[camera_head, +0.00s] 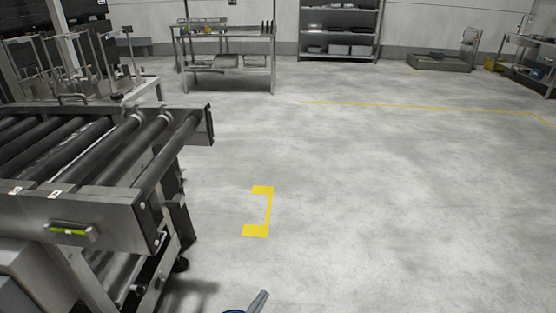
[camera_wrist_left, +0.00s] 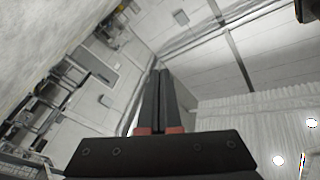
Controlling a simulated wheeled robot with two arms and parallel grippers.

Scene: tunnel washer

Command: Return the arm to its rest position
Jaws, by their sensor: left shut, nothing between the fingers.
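My left gripper (camera_wrist_left: 168,78) shows in the left wrist view as two dark fingers with red bases. The fingers lie close together and are shut, with nothing between them. They point up past the room's walls and ceiling, and touch nothing. In the head view only a small grey and blue part of my own arm shows at the bottom edge, over the floor. My right gripper is in neither view.
A roller conveyor (camera_head: 180,215) stands close on the left, its end facing the open floor. A yellow floor mark (camera_head: 268,212) lies beside it. A metal workbench (camera_head: 225,69) and a shelf rack (camera_head: 339,32) stand at the back. The middle and right floor is clear.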

